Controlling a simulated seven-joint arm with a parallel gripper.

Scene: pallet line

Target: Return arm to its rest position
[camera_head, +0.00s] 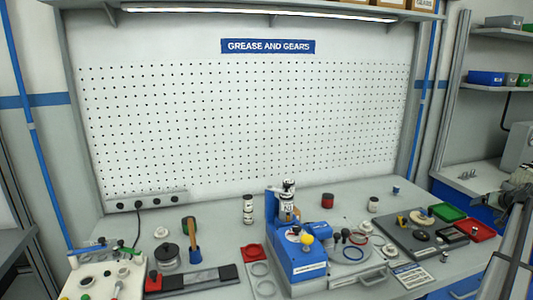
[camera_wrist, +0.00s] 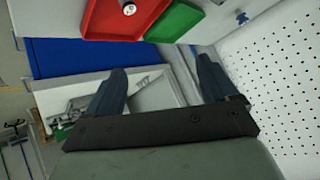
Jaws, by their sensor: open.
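My gripper (camera_wrist: 160,78) shows in the wrist view with its two dark fingers spread apart. Nothing is between the fingers. Beyond them are a red tray (camera_wrist: 95,22) with a small round metal part (camera_wrist: 129,9) on it, a green tray (camera_wrist: 176,22) and a blue surface (camera_wrist: 85,58). The fingers appear apart from these. In the head view, grey arm parts show at the right edge, beside the bench, and I cannot make out the fingers there.
The bench (camera_head: 215,222) carries a blue machine (camera_head: 305,268) at front centre, a dark board (camera_head: 410,238) with parts, a green tray (camera_head: 447,212) and a red tray (camera_head: 483,231) at right. Jars and tools stand at left. A white pegboard (camera_head: 240,130) closes the back.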

